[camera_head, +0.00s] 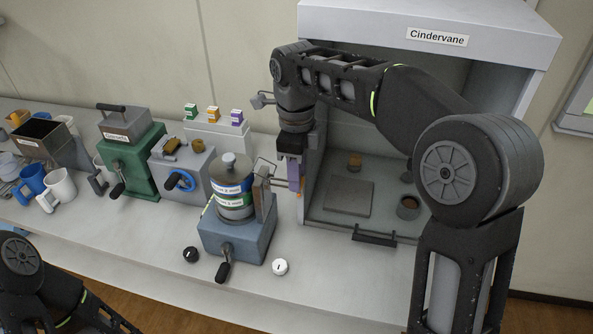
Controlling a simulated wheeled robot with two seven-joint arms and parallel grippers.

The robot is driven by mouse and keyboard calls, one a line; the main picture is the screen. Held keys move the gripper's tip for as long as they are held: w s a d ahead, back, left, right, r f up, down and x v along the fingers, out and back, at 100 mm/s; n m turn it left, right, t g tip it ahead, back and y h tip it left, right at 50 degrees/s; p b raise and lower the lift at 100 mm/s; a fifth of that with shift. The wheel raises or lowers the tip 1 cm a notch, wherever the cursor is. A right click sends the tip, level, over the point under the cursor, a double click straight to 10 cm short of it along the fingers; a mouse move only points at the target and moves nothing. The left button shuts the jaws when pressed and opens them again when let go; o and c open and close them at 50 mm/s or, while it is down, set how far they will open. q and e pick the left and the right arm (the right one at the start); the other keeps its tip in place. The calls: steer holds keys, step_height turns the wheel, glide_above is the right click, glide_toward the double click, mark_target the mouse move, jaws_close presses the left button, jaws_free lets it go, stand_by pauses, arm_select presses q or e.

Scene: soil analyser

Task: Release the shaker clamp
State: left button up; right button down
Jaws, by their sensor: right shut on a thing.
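The shaker (238,240) is a blue-grey box on the bench with a crank at its front. A round stack of sieves (235,204) with coloured label bands and a knobbed lid stands on it. The clamp (264,197), a brownish upright piece with a wire loop, stands at the right side of the stack. My right gripper (295,184) points down just right of the clamp and is shut, apparently on the clamp's wire part; the exact contact is too small to tell. My left arm shows at the bottom left, with its gripper out of view.
The open "Cindervane" cabinet (436,38) stands at the right, behind my right arm. A black knob (190,255) and a white knob (280,267) flank the shaker. A green machine (132,165), small coloured boxes (213,114) and mugs (60,184) stand to the left. The front bench strip is mostly clear.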

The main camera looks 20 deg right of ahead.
steer(key=c, duration=1)
jaws_free()
steer(key=shift+c, duration=0.2)
steer(key=shift+w, duration=0.1)
